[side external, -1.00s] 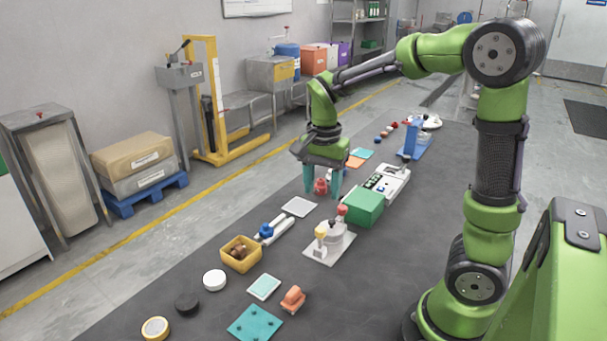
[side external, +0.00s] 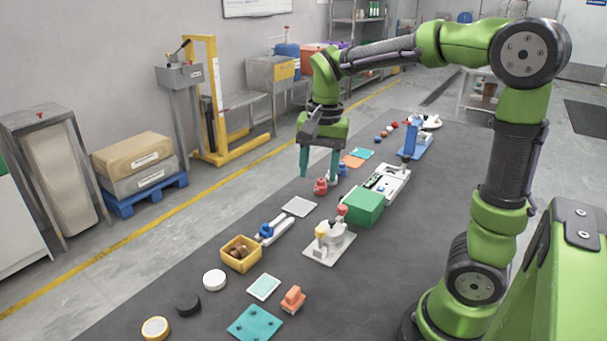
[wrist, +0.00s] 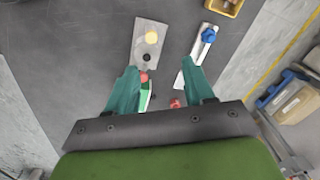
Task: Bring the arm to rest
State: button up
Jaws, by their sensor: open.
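My gripper (side external: 319,180) hangs above the dark table with its two teal fingers apart and nothing between them. It also shows in the wrist view (wrist: 165,98), fingers spread. A small red object (side external: 320,187) stands on the table beneath it and shows partly in the wrist view (wrist: 176,103). The grinder on its light base plate (side external: 318,250) stands nearer the camera, with a yellow part and a red knob. In the wrist view its light base plate (wrist: 142,30) lies ahead of the fingers.
A green box (side external: 364,208), a white panel device (side external: 388,183) and a blue stand (side external: 411,143) line the table behind. A yellow bin (side external: 241,255) of brown pieces, a blue-knobbed slider (side external: 268,231) and several small pads and discs lie in front. The air around my gripper is clear.

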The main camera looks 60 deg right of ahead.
jog(key=s+a+r+n+t+y, duration=0.1)
jog(key=s+a+n+t, duration=0.5)
jog(key=s+a+n, duration=0.3)
jog(key=shift+a+r+y, duration=0.25)
jog(key=shift+a+y, duration=0.15)
jog(key=shift+a, duration=0.3)
jog(key=shift+s, duration=0.1)
